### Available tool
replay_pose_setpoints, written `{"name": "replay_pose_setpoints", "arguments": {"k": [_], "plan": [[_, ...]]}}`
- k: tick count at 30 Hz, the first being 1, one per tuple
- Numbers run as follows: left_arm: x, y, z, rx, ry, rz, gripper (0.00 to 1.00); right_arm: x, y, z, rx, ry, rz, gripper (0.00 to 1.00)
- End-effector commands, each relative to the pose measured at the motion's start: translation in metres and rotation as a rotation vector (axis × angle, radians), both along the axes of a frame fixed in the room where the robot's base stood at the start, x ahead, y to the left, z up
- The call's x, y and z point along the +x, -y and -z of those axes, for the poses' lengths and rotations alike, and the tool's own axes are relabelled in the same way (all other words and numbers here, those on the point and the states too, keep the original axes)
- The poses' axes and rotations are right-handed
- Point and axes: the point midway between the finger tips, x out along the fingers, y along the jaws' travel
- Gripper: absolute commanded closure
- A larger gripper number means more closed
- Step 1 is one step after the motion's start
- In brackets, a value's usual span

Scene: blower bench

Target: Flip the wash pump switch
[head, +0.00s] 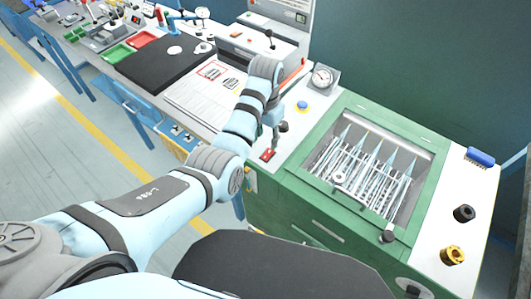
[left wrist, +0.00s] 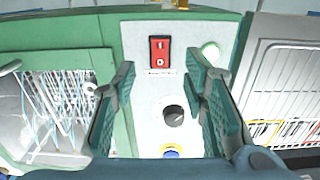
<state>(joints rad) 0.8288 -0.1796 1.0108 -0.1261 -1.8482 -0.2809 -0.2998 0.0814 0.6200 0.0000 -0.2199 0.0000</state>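A red rocker switch (left wrist: 160,52) marked I and O sits on the white panel, with a small label below it that is too small to read. In the head view the red switch (head: 267,155) is at the panel's near left corner. My left gripper (left wrist: 158,68) is open and empty, its fingers on either side of the switch in the wrist view. In the head view the left gripper (head: 274,134) points down above the panel, just beyond the switch, apart from it. I cannot tell which side of the rocker is pressed. My right gripper is not in view.
A black knob (left wrist: 173,115) and a blue button (left wrist: 171,152) share the panel. A green-framed wash basin (head: 439,160) with a rack lies right of the panel. A gauge (head: 322,76) stands behind.

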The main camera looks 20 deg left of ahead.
Motion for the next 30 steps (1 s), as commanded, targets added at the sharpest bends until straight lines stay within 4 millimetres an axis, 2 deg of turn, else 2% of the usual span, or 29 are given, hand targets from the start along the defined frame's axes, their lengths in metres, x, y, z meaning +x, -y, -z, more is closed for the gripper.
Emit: {"name": "replay_pose_setpoints", "arguments": {"k": [1, 3, 6, 9, 18, 25, 26, 30], "plan": [[-0.001, 0.0, 0.017, 0.0, -0.003, 0.0, 0.6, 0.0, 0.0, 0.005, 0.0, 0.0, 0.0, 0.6], [-0.001, 0.0, 0.037, 0.0, -0.003, -0.001, 0.6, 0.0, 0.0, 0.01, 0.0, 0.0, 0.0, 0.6], [-0.001, 0.0, 0.058, -0.001, -0.001, -0.001, 0.6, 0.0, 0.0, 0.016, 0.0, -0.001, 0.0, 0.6], [0.0, 0.0, 0.071, 0.0, 0.001, -0.001, 0.6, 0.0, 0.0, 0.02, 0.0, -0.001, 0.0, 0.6], [0.0, 0.0, 0.074, -0.001, 0.002, -0.001, 0.6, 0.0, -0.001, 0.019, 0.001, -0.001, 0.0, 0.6], [0.0, 0.0, 0.074, -0.001, 0.003, -0.001, 0.97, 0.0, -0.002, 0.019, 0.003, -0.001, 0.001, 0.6], [0.0, 0.0, 0.074, -0.001, 0.003, -0.001, 1.0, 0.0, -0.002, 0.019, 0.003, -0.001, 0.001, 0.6], [0.001, 0.0, 0.074, 0.0, 0.0, -0.001, 1.0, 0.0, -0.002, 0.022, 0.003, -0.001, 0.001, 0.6]]}}
